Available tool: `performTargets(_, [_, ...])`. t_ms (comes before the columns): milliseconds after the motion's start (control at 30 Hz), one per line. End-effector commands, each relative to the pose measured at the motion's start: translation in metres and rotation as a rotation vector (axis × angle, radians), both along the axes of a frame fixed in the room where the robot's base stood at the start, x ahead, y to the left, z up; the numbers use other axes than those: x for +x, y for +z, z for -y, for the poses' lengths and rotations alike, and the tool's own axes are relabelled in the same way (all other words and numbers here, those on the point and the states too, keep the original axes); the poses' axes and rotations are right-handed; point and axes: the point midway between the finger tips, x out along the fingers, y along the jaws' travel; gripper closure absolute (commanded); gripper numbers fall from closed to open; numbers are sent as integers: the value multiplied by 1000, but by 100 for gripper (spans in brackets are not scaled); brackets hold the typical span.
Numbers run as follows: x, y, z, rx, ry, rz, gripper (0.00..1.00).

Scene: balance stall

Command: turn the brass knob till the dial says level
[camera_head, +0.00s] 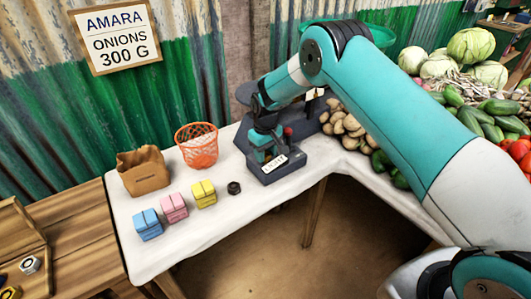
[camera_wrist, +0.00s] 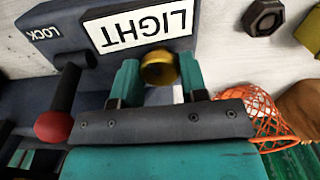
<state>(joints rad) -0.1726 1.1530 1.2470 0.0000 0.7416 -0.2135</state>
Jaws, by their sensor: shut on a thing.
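The brass knob (camera_wrist: 158,68) sits on the front of the dark balance housing (camera_wrist: 85,14), just by the dial sign. The dial sign (camera_wrist: 140,22) shows upside down in the wrist view and reads LIGHT. It also shows small in the head view (camera_head: 275,163). My gripper (camera_wrist: 158,76) has its two teal fingers on either side of the knob, shut on it. In the head view my gripper (camera_head: 263,140) is down at the balance, and my arm and gripper hide the knob and part of the balance there.
A lever with a red ball (camera_wrist: 53,126) stands beside my gripper, near the word LOCK. An orange wire basket (camera_head: 197,146), a brown bag (camera_head: 143,171), blue (camera_head: 148,225), pink (camera_head: 174,208) and yellow (camera_head: 204,194) blocks and a dark weight (camera_head: 234,188) stand on the white table.

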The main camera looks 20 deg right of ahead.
Motion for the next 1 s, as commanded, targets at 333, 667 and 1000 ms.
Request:
performTargets(333, [0, 0, 0, 0, 1, 0, 34])
performTargets(667, [1, 13, 0, 0, 2, 3, 34])
performTargets(1000, [1, 93, 0, 1, 1, 6, 34])
